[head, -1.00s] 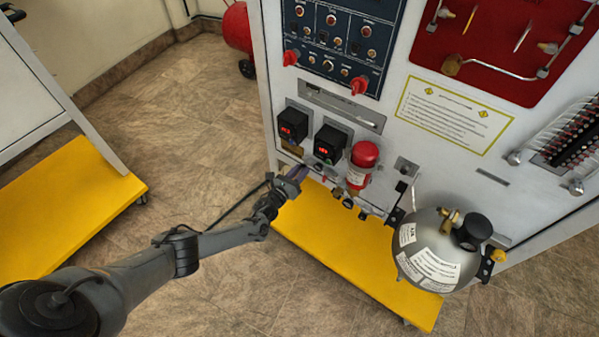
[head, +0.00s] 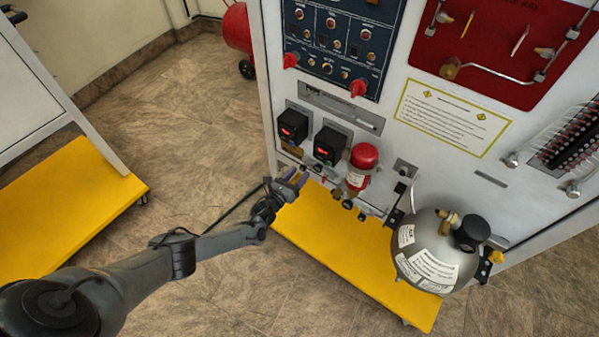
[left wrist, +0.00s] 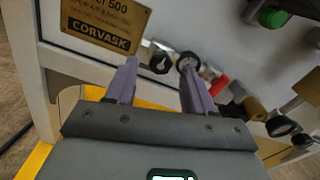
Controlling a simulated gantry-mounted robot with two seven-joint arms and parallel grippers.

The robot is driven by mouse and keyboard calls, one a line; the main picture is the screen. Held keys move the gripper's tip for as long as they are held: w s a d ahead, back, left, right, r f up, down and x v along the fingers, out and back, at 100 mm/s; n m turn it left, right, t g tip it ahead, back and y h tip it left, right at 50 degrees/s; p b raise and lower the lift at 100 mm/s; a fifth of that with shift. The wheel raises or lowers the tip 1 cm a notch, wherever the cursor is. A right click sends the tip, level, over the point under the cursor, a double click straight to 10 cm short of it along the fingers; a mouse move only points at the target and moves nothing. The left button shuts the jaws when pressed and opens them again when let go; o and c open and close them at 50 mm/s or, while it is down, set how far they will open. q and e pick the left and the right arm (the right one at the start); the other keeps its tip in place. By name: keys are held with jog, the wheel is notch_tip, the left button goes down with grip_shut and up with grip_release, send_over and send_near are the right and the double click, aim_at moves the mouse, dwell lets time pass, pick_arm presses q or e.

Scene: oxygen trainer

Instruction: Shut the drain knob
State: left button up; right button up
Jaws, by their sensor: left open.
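The lower front of the trainer panel carries a row of small fittings. In the left wrist view, a black round knob (left wrist: 160,63) on a silver fitting shows between the fingertips of my left gripper (left wrist: 159,66). A black-rimmed round part (left wrist: 188,62) shows right at the right fingertip; I cannot tell whether they touch. Which of these is the drain knob is not marked. In the head view, my left gripper (head: 299,178) is open and empty, just in front of the panel's lower left edge. My right gripper is not in view.
A red cylinder (head: 363,164) and a grey tank (head: 440,252) stand to the right. A red lever (left wrist: 219,86) and brass fitting (left wrist: 249,104) are close on the right. The floor (head: 190,130) left of the panel is clear.

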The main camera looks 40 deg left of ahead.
pick_arm(q)
jog(key=s+p, duration=0.4)
jog(key=s, duration=0.5)
jog(key=shift+s+d, duration=0.25)
jog(key=shift+d, duration=0.05)
